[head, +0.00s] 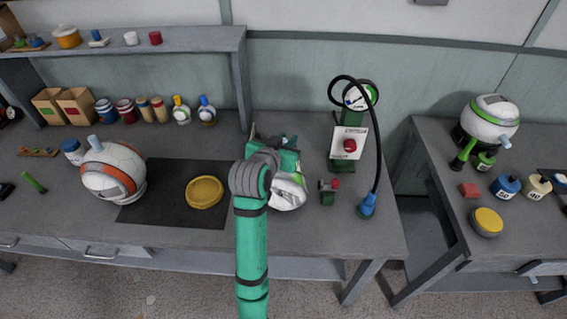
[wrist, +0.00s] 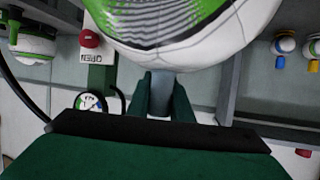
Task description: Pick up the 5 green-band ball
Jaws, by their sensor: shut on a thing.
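A white ball with green markings (head: 287,193) is at the middle of the front bench, partly hidden behind my arm and gripper (head: 277,158). In the wrist view the ball (wrist: 180,25) fills the top, with a green patterned band and a grey stem (wrist: 162,88) pointing toward me. My gripper (wrist: 166,95) has its two green fingers on either side of that stem, shut on it. No number can be read on the ball. Whether the ball touches the bench is hidden. A second white ball with a green band (head: 491,118) rests on the right bench.
An orange-band ball (head: 113,172) and a yellow disc (head: 205,192) are on or by the dark mat (head: 160,208) at left. A green gauge stand (head: 347,140) with a black hose (head: 378,150) stands close right. A small red-topped device (head: 328,192) sits beside the ball. A gap separates the benches.

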